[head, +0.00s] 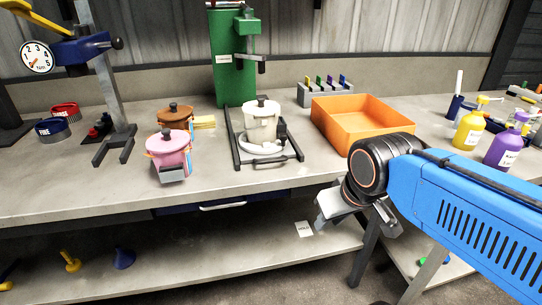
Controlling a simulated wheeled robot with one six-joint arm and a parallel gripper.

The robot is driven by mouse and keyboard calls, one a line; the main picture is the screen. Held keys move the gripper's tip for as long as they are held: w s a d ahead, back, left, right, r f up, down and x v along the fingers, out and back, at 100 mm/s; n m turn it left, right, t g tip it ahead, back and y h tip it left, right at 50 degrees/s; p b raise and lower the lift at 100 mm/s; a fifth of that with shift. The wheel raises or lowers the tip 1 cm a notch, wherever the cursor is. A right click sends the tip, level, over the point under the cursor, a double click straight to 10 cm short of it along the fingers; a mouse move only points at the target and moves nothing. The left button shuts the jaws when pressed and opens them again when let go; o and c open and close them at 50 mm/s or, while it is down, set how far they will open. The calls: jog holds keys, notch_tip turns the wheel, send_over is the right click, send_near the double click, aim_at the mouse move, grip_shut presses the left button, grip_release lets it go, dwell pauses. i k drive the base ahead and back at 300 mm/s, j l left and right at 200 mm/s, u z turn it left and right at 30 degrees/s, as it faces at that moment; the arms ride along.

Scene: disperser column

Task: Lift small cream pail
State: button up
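The small cream pail (261,125) stands upright with its lid on at the foot of the green disperser column (226,75). It rests on a white round plate (262,150) inside a dark forked frame (238,152). A dark clamp-like part touches or overlaps its lower right side. My gripper (350,213) is at the bench's front edge, lower right of the pail and well apart from it. My wrist partly hides the gripper, and its finger opening is unclear.
A pink pail (169,150) and a brown pail (174,113) stand left of the frame. An orange tray (372,135) lies to the right, near my arm. Yellow (470,128) and purple (503,148) bottles stand far right. The bench front before the frame is clear.

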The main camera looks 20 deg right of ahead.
aim_at(260, 130)
jog(key=k+j+z, duration=0.15)
jog(key=z, duration=0.25)
jog(key=k+j+z, duration=0.1)
jog(key=z, duration=0.35)
jog(key=k+z, duration=0.2)
jog(key=z, duration=0.2)
